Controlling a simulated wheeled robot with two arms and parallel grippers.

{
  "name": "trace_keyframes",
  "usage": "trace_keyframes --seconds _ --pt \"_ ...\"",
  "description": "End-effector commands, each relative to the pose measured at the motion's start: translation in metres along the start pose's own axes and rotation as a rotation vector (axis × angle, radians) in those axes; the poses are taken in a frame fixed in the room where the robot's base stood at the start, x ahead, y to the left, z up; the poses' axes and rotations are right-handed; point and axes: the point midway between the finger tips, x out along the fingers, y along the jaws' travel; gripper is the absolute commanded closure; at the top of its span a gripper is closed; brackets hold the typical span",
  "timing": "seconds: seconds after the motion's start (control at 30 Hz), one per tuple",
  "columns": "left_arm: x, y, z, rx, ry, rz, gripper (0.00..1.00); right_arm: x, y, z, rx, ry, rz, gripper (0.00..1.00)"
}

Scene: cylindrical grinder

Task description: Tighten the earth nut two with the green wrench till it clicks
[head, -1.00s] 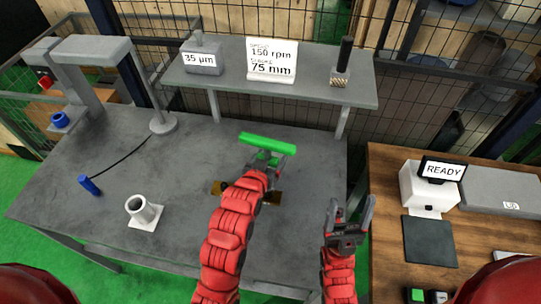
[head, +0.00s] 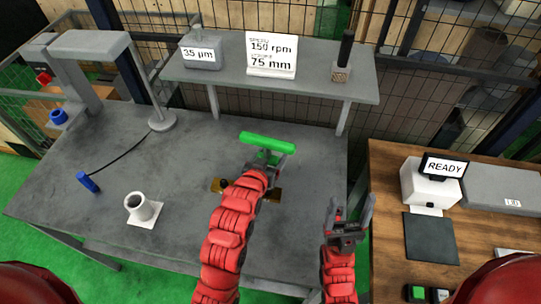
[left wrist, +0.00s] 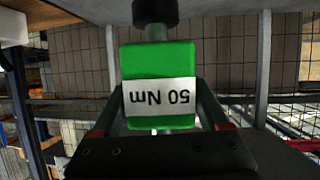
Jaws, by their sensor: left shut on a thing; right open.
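The green wrench (head: 267,142) is held in my left gripper (head: 266,157) above the middle of the grey table. In the left wrist view the green wrench (left wrist: 158,70) fills the space between the fingers and bears an upside-down "50 Nm" label; a dark round end sits beyond it. A brass-coloured bar (head: 273,194) lies partly hidden behind my left wrist. I cannot make out earth nut two; my left arm may cover it. My right gripper (head: 352,212) is open and empty off the table's right front side.
A raised shelf (head: 300,88) at the back bears a "35 µm" block, a "150 rpm, 75 mm" sign and a black-handled tool. A wooden desk (head: 390,190) is right.

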Motion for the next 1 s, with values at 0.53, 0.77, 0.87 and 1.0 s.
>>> trace_keyframes --seconds 0.53,0.77,0.87,1.0 --pt "0.007 -0.001 0.015 0.001 0.003 0.0 1.0 -0.013 -0.001 0.002 0.0 0.0 0.0 0.27" --pt "0.009 -0.001 0.018 0.001 0.003 0.0 1.0 -0.016 -0.001 0.003 0.0 0.0 0.0 0.27" --pt "0.009 -0.001 0.018 0.001 0.003 0.0 1.0 -0.016 -0.001 0.003 0.0 0.0 0.0 0.27" --pt "0.009 -0.001 0.018 0.001 0.003 0.0 1.0 -0.015 -0.001 0.003 0.0 0.0 0.0 0.27"
